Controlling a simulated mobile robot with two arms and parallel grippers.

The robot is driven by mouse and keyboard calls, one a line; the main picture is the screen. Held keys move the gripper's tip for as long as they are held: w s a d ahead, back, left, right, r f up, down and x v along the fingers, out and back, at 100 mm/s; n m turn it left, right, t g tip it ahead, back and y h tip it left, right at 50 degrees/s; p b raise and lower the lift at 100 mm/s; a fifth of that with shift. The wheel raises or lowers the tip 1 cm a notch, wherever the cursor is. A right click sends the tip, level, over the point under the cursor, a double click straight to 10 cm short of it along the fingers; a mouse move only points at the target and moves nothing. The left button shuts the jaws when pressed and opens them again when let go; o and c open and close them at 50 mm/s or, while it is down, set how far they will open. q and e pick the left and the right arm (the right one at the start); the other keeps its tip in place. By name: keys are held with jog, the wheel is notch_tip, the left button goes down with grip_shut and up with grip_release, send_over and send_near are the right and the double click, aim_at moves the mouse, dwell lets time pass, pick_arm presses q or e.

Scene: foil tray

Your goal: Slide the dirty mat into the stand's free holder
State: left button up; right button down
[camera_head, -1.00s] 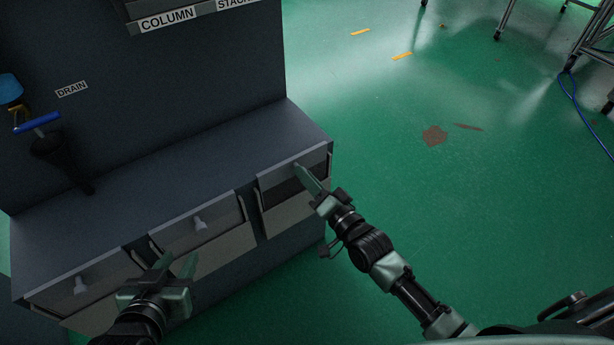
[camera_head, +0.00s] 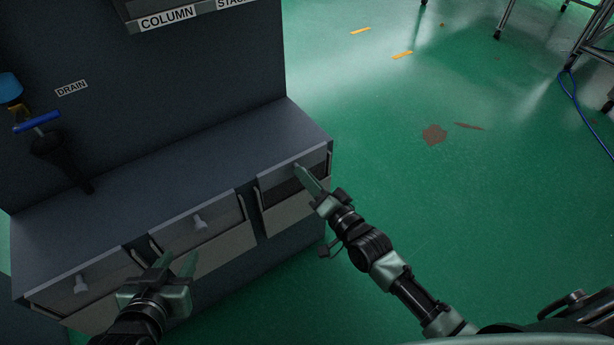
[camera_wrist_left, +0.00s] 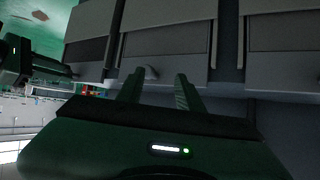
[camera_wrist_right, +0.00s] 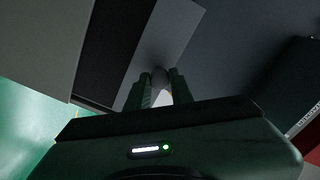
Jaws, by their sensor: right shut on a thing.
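The stand (camera_head: 160,175) is a dark grey unit with three holders side by side along its front. Grey mats with knobs sit in the left holder (camera_head: 82,283) and middle holder (camera_head: 199,222). In the right holder, a grey mat (camera_head: 280,177) shows above a dark band and a pale front panel; the right wrist view shows this mat too (camera_wrist_right: 172,25). My right gripper (camera_head: 300,172) is shut on this mat's knob (camera_wrist_right: 161,76). No dirt can be told on it. My left gripper (camera_head: 178,262) is open and empty before the middle holder, apart from its knob (camera_wrist_left: 151,72).
A dark holster with a blue-handled tool (camera_head: 37,122) hangs at the left below a DRAIN label (camera_head: 71,89). The green floor (camera_head: 430,220) is open to the right, with brown stains. Wheeled metal legs and a blue cable (camera_head: 585,115) stand at the upper right.

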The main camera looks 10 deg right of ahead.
jog(key=c, duration=1.2)
grip_release()
jog(key=shift+o, duration=0.2)
